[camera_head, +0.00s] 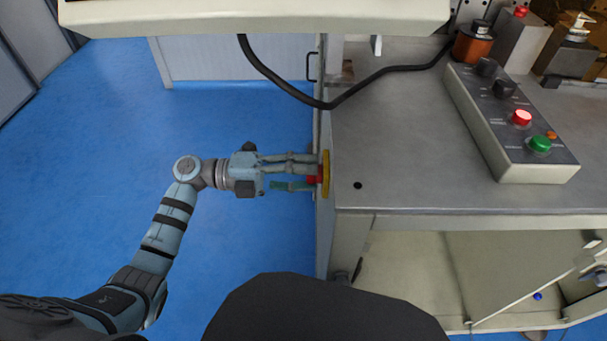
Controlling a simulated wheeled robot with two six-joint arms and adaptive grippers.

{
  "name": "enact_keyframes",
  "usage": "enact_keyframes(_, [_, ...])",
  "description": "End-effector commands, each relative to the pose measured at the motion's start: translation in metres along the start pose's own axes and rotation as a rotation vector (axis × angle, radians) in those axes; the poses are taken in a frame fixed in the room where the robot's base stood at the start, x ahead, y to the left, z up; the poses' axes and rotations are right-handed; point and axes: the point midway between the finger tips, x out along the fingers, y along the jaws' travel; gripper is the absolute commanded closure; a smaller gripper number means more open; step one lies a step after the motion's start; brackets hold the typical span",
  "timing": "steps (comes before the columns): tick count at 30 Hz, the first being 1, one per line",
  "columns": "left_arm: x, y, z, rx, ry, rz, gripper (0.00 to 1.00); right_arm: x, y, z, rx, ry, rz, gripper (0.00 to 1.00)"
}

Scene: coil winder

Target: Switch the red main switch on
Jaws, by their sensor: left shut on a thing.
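The red main switch (313,180) sits on a yellow plate (326,174) on the left side of the grey machine bench. Only a small part of its red knob shows between my fingers. My left gripper (310,172) reaches in from the left, level with the switch, and is shut on the red knob. From this view I cannot tell which way the knob is turned. My right gripper is not in view.
A control box (510,130) with a red button (522,117) and a green button (540,144) stands on the bench top (400,130). A black cable (290,88) hangs across the bench's left edge. The blue floor (110,110) left of the bench is clear.

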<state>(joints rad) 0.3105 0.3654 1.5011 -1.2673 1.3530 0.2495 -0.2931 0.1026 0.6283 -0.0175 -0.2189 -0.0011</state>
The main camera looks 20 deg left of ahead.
Motion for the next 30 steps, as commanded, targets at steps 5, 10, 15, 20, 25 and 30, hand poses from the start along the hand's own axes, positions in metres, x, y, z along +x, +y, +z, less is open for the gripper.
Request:
enact_keyframes(5, [0.000,0.000,0.000,-0.001,0.000,0.002,0.85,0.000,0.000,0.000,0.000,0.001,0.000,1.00])
enact_keyframes(10, [0.000,0.000,0.000,-0.001,0.000,0.001,0.41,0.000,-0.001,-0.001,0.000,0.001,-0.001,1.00])
enact_keyframes(15, [0.000,0.000,0.000,-0.002,0.000,0.001,0.37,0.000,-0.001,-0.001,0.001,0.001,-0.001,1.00])
enact_keyframes(20, [-0.001,0.000,0.000,-0.002,0.000,0.001,0.37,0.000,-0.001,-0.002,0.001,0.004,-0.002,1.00])
enact_keyframes(25, [-0.024,0.001,0.000,-0.004,-0.001,0.006,0.37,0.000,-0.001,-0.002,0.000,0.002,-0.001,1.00])
enact_keyframes(30, [-0.072,0.001,0.001,-0.004,-0.002,0.007,0.37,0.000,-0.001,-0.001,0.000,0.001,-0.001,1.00])
